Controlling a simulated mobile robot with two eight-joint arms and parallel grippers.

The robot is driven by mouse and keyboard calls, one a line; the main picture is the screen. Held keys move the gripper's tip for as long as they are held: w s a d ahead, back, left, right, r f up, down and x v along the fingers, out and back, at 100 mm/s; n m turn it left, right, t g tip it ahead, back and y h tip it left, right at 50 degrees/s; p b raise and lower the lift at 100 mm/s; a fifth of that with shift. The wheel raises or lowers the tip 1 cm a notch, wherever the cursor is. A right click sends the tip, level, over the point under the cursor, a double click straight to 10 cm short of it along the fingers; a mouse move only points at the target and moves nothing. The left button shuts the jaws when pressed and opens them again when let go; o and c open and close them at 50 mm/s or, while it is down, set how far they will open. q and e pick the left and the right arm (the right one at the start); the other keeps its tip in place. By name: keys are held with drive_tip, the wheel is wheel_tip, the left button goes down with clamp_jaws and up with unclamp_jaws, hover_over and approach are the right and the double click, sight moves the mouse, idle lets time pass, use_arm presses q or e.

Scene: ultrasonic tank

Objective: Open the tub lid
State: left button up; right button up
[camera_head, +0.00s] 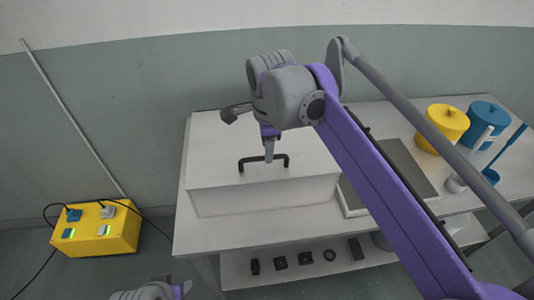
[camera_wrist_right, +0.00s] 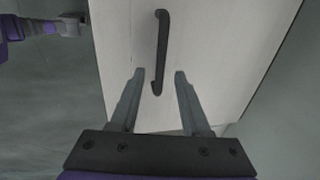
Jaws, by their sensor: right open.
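The tub is a white box on the table, with its white lid (camera_head: 215,165) closed on top. A black bar handle (camera_head: 243,164) stands on the lid; it also shows in the right wrist view (camera_wrist_right: 161,50). My right gripper (camera_head: 269,158) points down over the lid at the handle. In the wrist view its two fingers (camera_wrist_right: 157,75) are open and apart, with the near end of the handle between the fingertips. I cannot tell whether they touch it. Part of my left arm (camera_head: 150,292) shows at the bottom edge, but its fingers are not clear.
A grey flat panel (camera_head: 405,170) lies right of the tub. A yellow pot (camera_head: 443,128) and a blue pot (camera_head: 485,120) stand at the table's right. Small dark parts (camera_head: 280,262) lie on the lower shelf. A yellow control box (camera_head: 105,232) with cables is at the left.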

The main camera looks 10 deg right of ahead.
drive_tip(key=shift+w+f, duration=0.15)
drive_tip(key=shift+f, duration=0.55)
drive_tip(key=shift+w+f, duration=0.1)
drive_tip(key=shift+f, duration=0.55)
clamp_jaws()
idle(0.4)
